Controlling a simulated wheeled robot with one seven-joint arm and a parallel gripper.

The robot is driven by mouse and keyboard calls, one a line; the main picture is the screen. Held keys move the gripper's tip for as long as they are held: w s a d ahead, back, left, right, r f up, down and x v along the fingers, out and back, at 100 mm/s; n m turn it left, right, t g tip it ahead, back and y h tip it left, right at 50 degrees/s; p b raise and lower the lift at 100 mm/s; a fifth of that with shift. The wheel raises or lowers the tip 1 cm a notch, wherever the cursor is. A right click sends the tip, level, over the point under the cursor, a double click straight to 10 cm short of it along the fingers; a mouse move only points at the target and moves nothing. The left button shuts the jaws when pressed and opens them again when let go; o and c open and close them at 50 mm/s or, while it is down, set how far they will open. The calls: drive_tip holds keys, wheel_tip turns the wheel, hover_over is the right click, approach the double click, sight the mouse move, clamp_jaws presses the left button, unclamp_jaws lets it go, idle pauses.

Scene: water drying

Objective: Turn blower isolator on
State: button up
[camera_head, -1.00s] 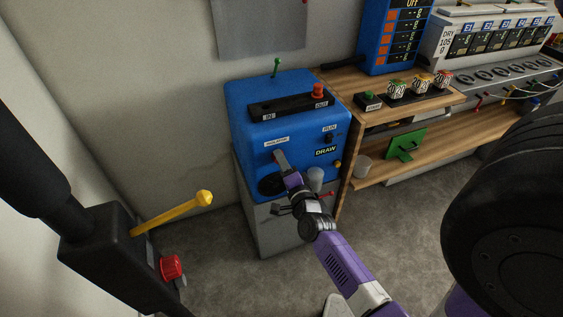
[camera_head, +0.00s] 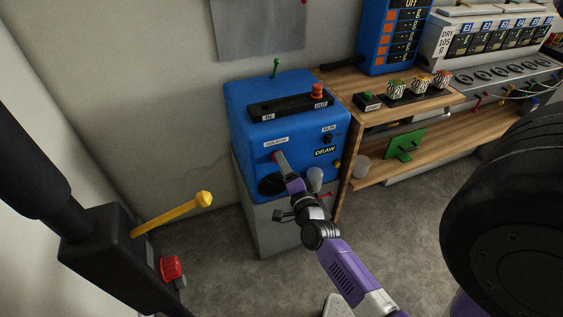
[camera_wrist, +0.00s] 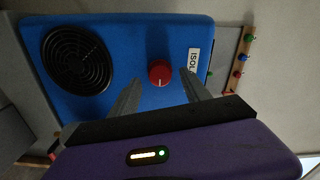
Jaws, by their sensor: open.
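The blower is a blue box (camera_head: 240,120) on a grey stand against the wall. Its isolator is a red round knob with a white mark; it shows in the wrist view (camera_wrist: 160,73) beside a partly cut-off "ISOL" label (camera_wrist: 194,61). In the head view, the isolator label (camera_head: 276,141) is on the front face, and my gripper largely covers the knob below it. My gripper (camera_head: 277,156) points at that face. In the wrist view, its two grey fingers (camera_wrist: 160,90) are apart, one on each side of the knob's line, with nothing between them that I can see gripped.
A black round grille (camera_wrist: 78,60) is beside the knob. The box also carries a "DRAW" label (camera_head: 325,152), and a black strip (camera_head: 290,107) with a red button on top. A wooden bench (camera_head: 440,95) stands to the right. A yellow-handled lever (camera_head: 172,213) is at the left.

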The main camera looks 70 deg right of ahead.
drive_tip(key=v, duration=0.5)
drive_tip(key=shift+s+a, duration=0.25)
idle(0.4)
